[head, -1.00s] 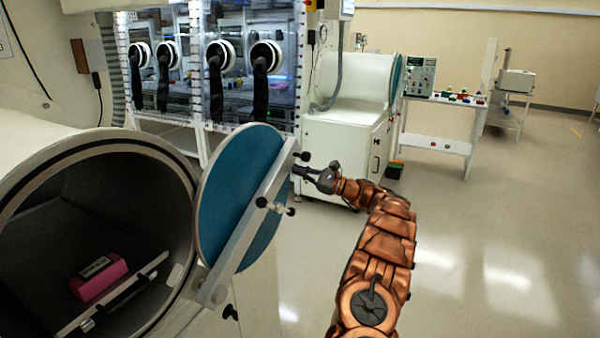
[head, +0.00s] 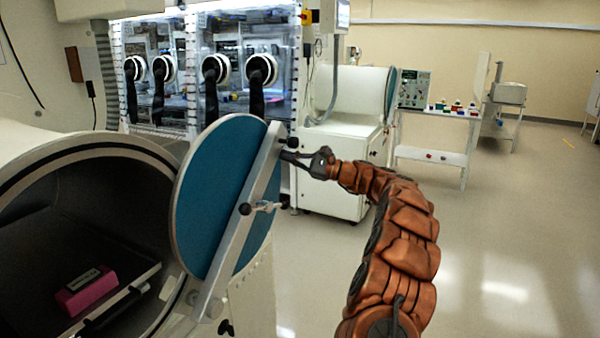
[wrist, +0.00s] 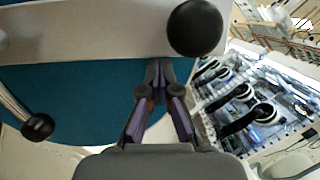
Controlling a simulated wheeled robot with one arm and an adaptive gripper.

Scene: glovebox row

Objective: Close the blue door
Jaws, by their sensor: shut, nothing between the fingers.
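The blue door (head: 216,185) is a round blue disc with a pale rim. It stands open beside the round dark chamber opening (head: 95,220) at the left. A pale metal bar (head: 240,222) with black knobs crosses its outer face. My gripper (head: 285,156) is shut and empty at the upper right end of the bar, close to a black knob (head: 292,142). In the wrist view my gripper (wrist: 157,66) is over the blue face (wrist: 80,92), with its fingertips at the edge of the bar (wrist: 100,36). Whether they touch is not clear.
A pink box (head: 85,290) lies on a tray inside the chamber. A glovebox with black gloves (head: 210,85) stands behind, and a white cabinet (head: 335,170) stands behind my gripper. The floor at the right (head: 500,240) is clear.

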